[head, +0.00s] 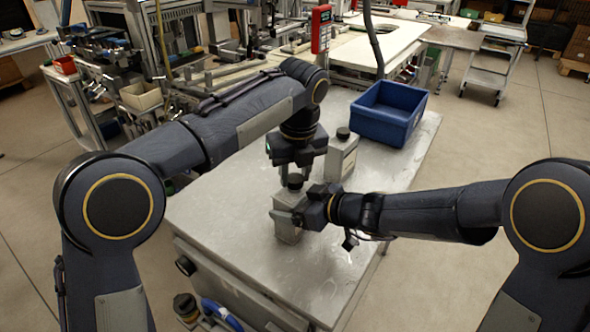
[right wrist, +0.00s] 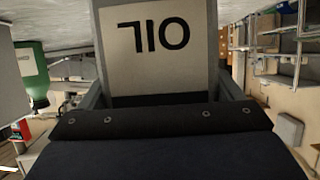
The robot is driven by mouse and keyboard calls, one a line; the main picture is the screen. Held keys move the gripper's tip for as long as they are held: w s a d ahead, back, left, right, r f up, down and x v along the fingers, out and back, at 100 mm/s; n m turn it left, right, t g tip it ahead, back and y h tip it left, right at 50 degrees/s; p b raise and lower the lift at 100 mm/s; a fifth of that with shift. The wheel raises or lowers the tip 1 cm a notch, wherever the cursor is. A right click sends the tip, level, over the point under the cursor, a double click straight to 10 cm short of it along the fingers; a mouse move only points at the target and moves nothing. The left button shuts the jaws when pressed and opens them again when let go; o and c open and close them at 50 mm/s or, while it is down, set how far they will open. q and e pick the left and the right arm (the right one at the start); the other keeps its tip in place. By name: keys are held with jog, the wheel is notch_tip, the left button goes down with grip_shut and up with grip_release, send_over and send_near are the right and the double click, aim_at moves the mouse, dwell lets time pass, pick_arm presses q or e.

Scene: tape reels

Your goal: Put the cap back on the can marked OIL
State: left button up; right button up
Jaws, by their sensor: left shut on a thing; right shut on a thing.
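The can marked OIL (head: 287,233) is a grey-white block-shaped can standing near the middle of the metal table. In the right wrist view its OIL label (right wrist: 154,37) appears upside down between the fingers. My right gripper (head: 291,216) is shut on this can from the right. My left gripper (head: 294,172) points down directly above the can and is shut on a black round cap (head: 295,182). The cap is at the can's top; I cannot tell whether it touches the neck, which is hidden.
A second grey-white can (head: 341,160) with a black cap (head: 343,133) stands just behind and right. A blue bin (head: 388,113) sits at the table's back right. The metal table (head: 215,205) is clear at the left and front.

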pick_arm(q)
jog(key=shift+f, duration=0.1)
pick_arm(e)
jog(key=c, duration=0.5)
pick_arm(q)
jog(key=m, duration=0.4)
jog(key=shift+a+h, duration=0.1)
jog(key=shift+h, duration=0.2)
jog(key=m, duration=0.5)
jog(key=shift+m+h, duration=0.3)
jog(key=shift+m, duration=0.1)
jog(key=o, duration=0.9)
